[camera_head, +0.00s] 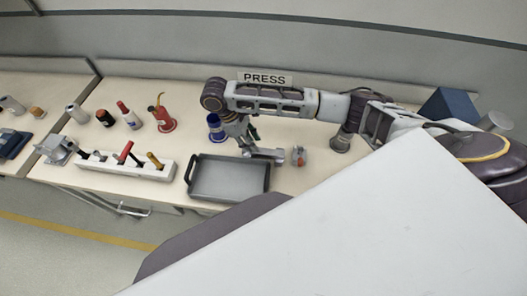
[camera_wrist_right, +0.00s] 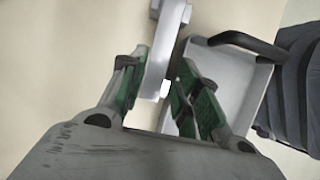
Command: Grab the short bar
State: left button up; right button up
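In the right wrist view a pale grey bar (camera_wrist_right: 163,50) runs between the green-padded fingers of my right gripper (camera_wrist_right: 158,75). A finger lies close on each side of it. Whether they press on it cannot be made out. In the head view my right gripper (camera_head: 247,136) points down behind the shallow grey tray. The grey bar (camera_head: 265,153) shows there low over the table, beside the tray's back edge. My left gripper is not in view.
The dark-handled tray (camera_head: 228,178) is close to the bar. A small grey and orange object (camera_head: 298,156) lies just right of it. A blue-topped bottle (camera_head: 214,127) stands left of the gripper. A white tool rack (camera_head: 120,168) and several bottles stand further left.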

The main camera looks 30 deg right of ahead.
aim_at(264, 153)
jog(key=shift+d+x, duration=0.25)
jog(key=shift+x, duration=1.65)
jog(key=shift+s+d+f, duration=0.2)
jog(key=shift+s+f, duration=0.05)
jog(key=shift+f, duration=0.25)
grip_shut()
